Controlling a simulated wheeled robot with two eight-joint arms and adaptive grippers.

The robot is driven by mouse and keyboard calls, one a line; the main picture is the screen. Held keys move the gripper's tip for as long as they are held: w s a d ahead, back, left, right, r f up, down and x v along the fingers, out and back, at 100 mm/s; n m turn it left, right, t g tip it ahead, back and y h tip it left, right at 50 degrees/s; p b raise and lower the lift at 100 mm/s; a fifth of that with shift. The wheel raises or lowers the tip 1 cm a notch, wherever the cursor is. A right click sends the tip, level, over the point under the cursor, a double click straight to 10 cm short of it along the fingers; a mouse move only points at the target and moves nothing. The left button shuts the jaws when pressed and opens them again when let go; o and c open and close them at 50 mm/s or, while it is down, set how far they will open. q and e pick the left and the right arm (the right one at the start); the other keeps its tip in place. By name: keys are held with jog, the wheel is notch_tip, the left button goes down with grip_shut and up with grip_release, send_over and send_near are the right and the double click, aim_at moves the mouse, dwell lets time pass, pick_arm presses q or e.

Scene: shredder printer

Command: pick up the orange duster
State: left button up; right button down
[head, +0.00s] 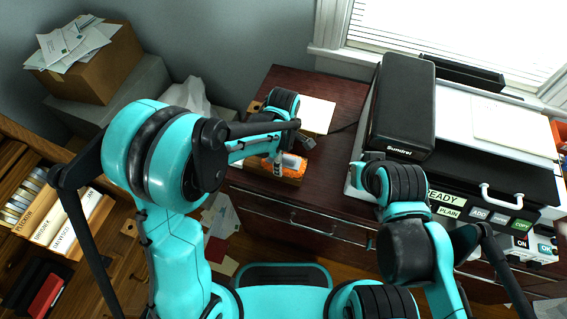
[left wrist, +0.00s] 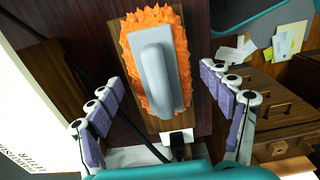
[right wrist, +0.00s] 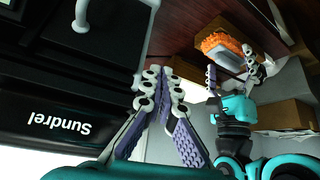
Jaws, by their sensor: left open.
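The orange duster (left wrist: 152,62) has fluffy orange edges and a grey handle on top. It lies on a brown wooden block on the dark cabinet top, and also shows in the head view (head: 291,178) and the right wrist view (right wrist: 220,44). My left gripper (left wrist: 168,128) is open, its purple-padded fingers spread on either side of the duster's near end, not touching it. In the head view my left arm partly covers the duster. My right gripper (right wrist: 160,75) has its fingertips together with nothing visible between them, away from the duster near the printer.
White paper (head: 318,112) lies behind the duster on the cabinet (head: 335,175). Cardboard boxes (head: 100,75) with envelopes and a wooden file shelf (head: 30,180) are on the left.

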pick_arm(q)
jog(key=shift+f, duration=0.65)
jog(key=shift+r, duration=0.1)
jog(key=shift+c, duration=1.2)
jog(key=c, duration=1)
notch_tip(320, 180, up, 10)
jog(key=p, duration=0.3)
